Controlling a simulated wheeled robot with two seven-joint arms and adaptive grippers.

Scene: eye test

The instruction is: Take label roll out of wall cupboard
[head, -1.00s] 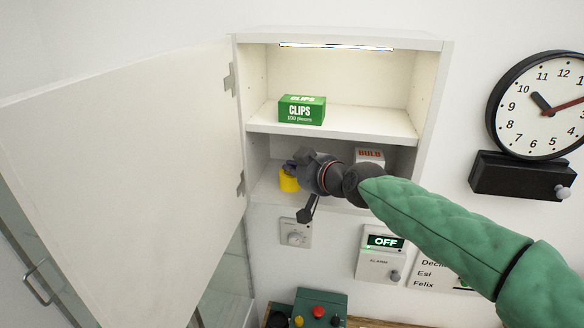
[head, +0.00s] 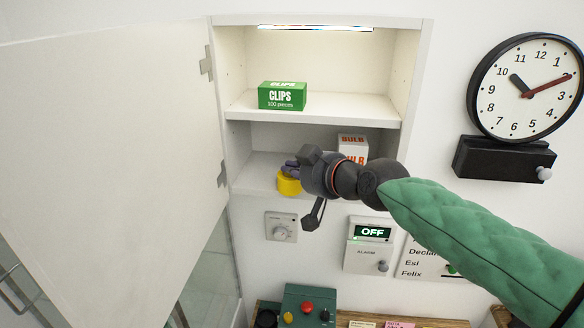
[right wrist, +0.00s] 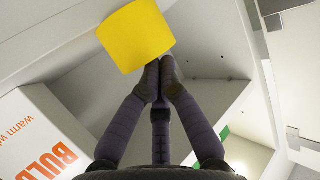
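The label roll is the yellow roll (head: 288,186) at the lower opening of the wall cupboard (head: 411,75). It also shows at the top of the right wrist view (right wrist: 136,35). My right gripper (head: 291,169) reaches in from the right, its dark fingers closed together at the roll's edge and gripping it. In the head view the roll overlaps the front edge of the lower shelf; I cannot tell whether it touches the shelf. The gripper body hides part of the shelf behind. My left gripper is not in view.
A bulb box (head: 352,146) stands close right of my gripper on the lower shelf, also at left in the wrist view (right wrist: 40,135). A green clips box (head: 282,96) sits on the upper shelf. The cupboard door (head: 110,160) stands open at left. An alarm box (head: 368,255) hangs below.

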